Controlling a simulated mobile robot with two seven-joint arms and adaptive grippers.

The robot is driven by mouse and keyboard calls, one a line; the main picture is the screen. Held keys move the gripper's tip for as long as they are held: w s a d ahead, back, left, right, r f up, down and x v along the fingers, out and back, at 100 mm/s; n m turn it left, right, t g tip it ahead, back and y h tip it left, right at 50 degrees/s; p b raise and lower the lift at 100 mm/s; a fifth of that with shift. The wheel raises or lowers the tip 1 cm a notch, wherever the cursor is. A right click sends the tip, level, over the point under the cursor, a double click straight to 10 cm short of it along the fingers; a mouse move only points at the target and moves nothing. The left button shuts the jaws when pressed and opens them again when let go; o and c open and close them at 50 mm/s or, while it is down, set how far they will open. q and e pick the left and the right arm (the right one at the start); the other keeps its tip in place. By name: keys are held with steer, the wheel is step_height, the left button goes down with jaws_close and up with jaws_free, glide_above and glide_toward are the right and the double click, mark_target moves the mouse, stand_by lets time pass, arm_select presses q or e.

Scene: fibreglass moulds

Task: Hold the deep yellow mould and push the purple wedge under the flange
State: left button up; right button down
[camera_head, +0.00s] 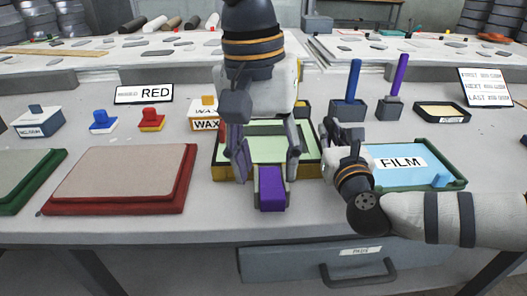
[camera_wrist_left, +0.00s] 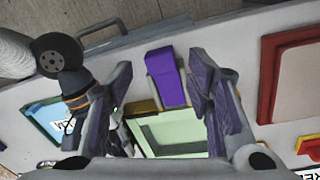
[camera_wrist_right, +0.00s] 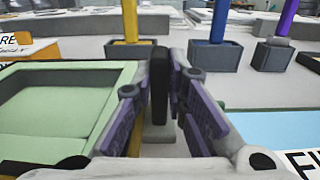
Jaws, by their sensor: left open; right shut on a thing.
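The yellow-rimmed mould (camera_head: 220,173), with a pale green inside, lies on the table at the middle of the head view. The purple wedge (camera_head: 272,188) lies at its near edge; whether its tip is under the flange is hidden. My left gripper (camera_head: 266,165) points down over the mould's near side, open. In the left wrist view the wedge (camera_wrist_left: 170,80) shows between its spread fingers. My right gripper (camera_wrist_right: 158,105) is by the mould's right side, shut on a dark upright piece (camera_wrist_right: 159,80). I cannot tell whether that piece belongs to the mould (camera_wrist_right: 100,125).
WAX boxes (camera_head: 205,124) and brush holders (camera_head: 347,112) stand behind. The table's front edge is close to the wedge.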

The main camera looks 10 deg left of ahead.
mark_target(274, 209)
arm_select(q)
steer(key=shift+s+d+f+m+y, duration=0.25)
steer(key=shift+d+m, duration=0.1)
steer(key=shift+m, duration=0.1)
steer(key=shift+s+d+f+m+y, duration=0.15)
steer(key=shift+s+d+m, duration=0.1)
steer(key=shift+d+m, duration=0.15)
steer(key=c, duration=0.4)
steer(key=shift+s+d+f+m, duration=0.15)
steer(key=shift+f+m, duration=0.05)
steer(key=shift+m, duration=0.25)
jaws_close()
steer(key=shift+f, duration=3.3)
